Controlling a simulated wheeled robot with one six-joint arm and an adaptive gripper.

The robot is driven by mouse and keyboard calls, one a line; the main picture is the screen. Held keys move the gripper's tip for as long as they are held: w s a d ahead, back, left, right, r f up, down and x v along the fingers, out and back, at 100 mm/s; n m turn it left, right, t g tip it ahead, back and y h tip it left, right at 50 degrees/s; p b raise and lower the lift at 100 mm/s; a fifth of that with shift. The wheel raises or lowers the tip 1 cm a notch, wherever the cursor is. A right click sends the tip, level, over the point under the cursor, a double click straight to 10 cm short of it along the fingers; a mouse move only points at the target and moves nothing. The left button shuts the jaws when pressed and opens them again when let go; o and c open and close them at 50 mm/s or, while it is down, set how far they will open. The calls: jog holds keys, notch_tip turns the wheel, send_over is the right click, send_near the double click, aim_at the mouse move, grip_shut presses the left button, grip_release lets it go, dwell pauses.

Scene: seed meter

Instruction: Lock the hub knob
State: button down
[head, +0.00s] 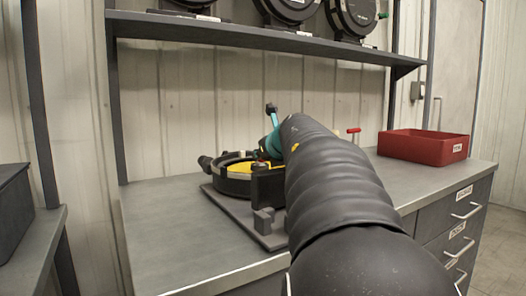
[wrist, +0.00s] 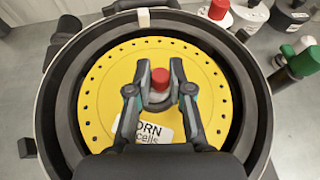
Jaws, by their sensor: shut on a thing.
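The seed meter (wrist: 45,85) is a round black housing around a yellow disc (wrist: 105,85) with a ring of small holes. In the head view, the meter lies on a dark base plate (head: 236,212) on the bench, partly hidden by my arm. The red-topped hub knob (wrist: 160,77) stands at the disc's middle. My gripper (wrist: 160,85) is shut on it, one finger on each side. The knob's lower part is partly hidden between the fingers, and I cannot tell its turn position. A white label reading "ORN" and "cells" (wrist: 150,132) lies on the disc, partly covered by a finger.
A red bin (head: 420,145) stands at the bench's right back. A red T-shaped handle (head: 353,131) shows behind my arm. A shelf (head: 230,34) with round black units hangs above. The bench's left front (head: 165,245) is clear.

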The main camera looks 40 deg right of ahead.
jog(key=shift+f, duration=0.15)
dwell(0.3)
jog(key=c, duration=1)
grip_release()
jog(key=shift+c, duration=0.2)
jog(key=shift+s+r, duration=0.2)
jog(key=v, duration=1.1)
jog(key=shift+s+a, duration=0.2)
jog(key=shift+a, duration=0.05)
jog(key=shift+r, duration=0.1)
